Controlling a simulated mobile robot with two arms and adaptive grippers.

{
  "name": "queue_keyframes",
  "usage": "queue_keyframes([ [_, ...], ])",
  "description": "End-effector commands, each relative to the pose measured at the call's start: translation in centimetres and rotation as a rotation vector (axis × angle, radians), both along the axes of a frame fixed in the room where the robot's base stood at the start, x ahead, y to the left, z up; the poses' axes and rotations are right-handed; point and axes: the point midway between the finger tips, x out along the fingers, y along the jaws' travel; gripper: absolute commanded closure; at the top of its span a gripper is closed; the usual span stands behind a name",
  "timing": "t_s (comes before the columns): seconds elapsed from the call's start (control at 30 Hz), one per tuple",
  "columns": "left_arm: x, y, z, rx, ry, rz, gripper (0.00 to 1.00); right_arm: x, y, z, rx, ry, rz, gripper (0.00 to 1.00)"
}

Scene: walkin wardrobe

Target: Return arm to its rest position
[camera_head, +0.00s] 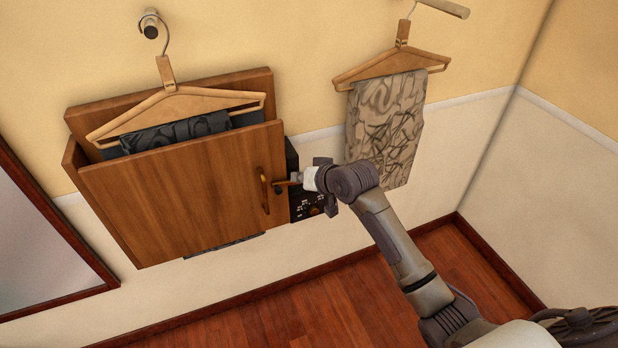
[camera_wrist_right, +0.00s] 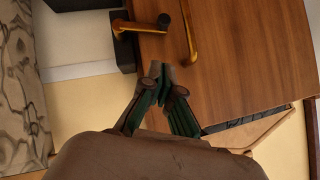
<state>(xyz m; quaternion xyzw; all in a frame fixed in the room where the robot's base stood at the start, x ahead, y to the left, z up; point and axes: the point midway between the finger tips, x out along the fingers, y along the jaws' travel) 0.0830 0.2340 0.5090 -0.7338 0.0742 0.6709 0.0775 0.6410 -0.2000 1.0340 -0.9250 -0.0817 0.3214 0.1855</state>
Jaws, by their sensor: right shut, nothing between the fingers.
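My right arm reaches in from the lower right in the head view. Its gripper (camera_head: 311,179) is beside the right edge of a wooden trouser press (camera_head: 180,190) on the wall. In the right wrist view the gripper's fingertips (camera_wrist_right: 162,73) are together with nothing between them. They appear in front of the press panel (camera_wrist_right: 235,65), apart from the bronze lever (camera_wrist_right: 140,26) and the curved handle (camera_wrist_right: 189,30). In the head view the lever (camera_head: 288,183) sits close to the gripper and the handle (camera_head: 264,190) is left of it. My left gripper is not in view.
A wooden hanger (camera_head: 180,101) with dark cloth (camera_head: 175,133) is at the press. Patterned trousers (camera_head: 385,125) hang from another hanger (camera_head: 392,65), close behind my right arm. A framed mirror (camera_head: 45,240) is at the left. The wooden floor (camera_head: 290,310) looks clear.

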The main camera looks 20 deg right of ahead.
Motion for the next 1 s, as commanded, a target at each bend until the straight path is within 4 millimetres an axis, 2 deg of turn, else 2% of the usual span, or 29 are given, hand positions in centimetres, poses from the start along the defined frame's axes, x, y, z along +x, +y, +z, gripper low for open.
queue_keyframes([
  [0.1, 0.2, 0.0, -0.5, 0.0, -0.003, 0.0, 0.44, -1.6, -0.5, 1.0, -0.002, -0.001, 0.0, 1.0],
  [0.33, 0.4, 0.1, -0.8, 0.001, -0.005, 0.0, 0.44, -3.2, -1.0, 2.3, -0.001, -0.001, -0.001, 1.0],
  [0.47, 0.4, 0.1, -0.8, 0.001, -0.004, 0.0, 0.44, -3.4, -1.0, 2.4, 0.0, 0.001, -0.001, 1.0],
  [0.57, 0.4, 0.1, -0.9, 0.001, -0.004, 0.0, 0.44, -3.4, -1.2, 1.1, -0.004, 0.016, -0.007, 1.0],
  [0.67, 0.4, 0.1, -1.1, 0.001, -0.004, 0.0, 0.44, -3.4, -1.8, -3.0, -0.02, 0.058, -0.023, 1.0],
  [0.77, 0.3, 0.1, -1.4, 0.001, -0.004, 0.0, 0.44, -4.3, -2.6, -9.6, -0.055, 0.125, -0.043, 1.0],
  [0.8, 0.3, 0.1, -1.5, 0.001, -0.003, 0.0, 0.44, -5.0, -3.0, -12.6, -0.072, 0.155, -0.05, 1.0],
  [0.87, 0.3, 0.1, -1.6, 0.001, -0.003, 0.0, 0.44, -6.3, -3.5, -17.1, -0.103, 0.198, -0.056, 1.0],
  [0.9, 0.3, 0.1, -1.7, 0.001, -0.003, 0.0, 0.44, -7.4, -3.8, -20.0, -0.125, 0.226, -0.058, 1.0],
  [1.0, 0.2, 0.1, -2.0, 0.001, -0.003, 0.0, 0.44, -10.9, -4.4, -26.8, -0.179, 0.297, -0.052, 1.0],
])
